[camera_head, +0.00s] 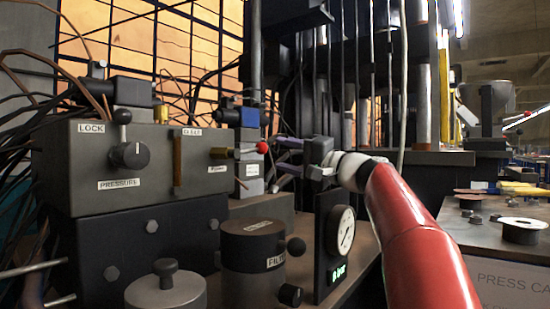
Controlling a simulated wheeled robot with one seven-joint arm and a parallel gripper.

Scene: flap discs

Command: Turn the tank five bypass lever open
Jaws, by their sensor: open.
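A FILTER canister (252,265) and round gauge (342,230) with a green display stand below my gripper. Cables hang at left.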

